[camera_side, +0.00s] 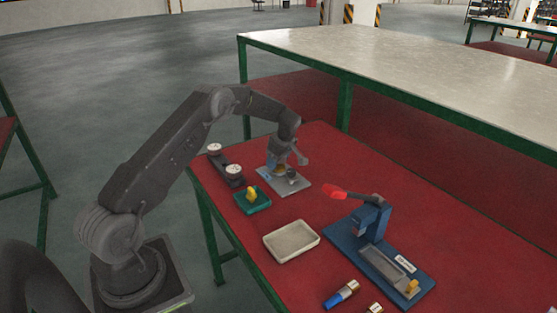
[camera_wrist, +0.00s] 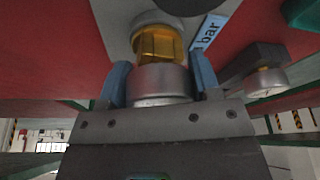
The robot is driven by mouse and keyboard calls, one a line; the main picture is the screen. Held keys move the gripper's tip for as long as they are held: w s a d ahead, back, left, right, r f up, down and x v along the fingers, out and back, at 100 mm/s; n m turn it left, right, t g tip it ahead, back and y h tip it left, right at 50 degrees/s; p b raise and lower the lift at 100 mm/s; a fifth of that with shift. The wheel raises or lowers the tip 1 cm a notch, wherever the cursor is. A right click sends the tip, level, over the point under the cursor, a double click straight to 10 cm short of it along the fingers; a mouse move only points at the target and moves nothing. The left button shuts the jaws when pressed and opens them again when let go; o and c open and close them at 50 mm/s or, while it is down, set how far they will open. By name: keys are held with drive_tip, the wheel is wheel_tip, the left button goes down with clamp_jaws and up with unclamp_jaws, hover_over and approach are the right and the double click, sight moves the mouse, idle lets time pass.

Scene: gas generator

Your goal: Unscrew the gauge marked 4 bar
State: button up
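A gauge with a silver body and amber fitting (camera_wrist: 160,82) stands on a light grey plate (camera_wrist: 118,15) in the wrist view. A blue label reading "bar" (camera_wrist: 209,32) lies beside it; its number cannot be read. My gripper (camera_wrist: 162,85) has a blue finger on either side of the silver body, and both appear to touch it. In the side view my gripper (camera_side: 283,164) reaches down over the grey plate (camera_side: 298,188) at the back of the red table, and mostly hides the gauge.
Two white-topped gauges (camera_side: 214,148) (camera_side: 234,170) stand on a dark block to the left. A green block with a yellow part (camera_side: 252,194), a pale tray (camera_side: 291,241) and a blue press with red lever (camera_side: 372,222) are nearer. Cylinders (camera_side: 342,295) lie at the front.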

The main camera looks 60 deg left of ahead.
drive_tip(key=o, duration=0.5)
wheel_tip(320, 180, up, 7)
drive_tip(key=shift+f, duration=0.15)
idle(0.4)
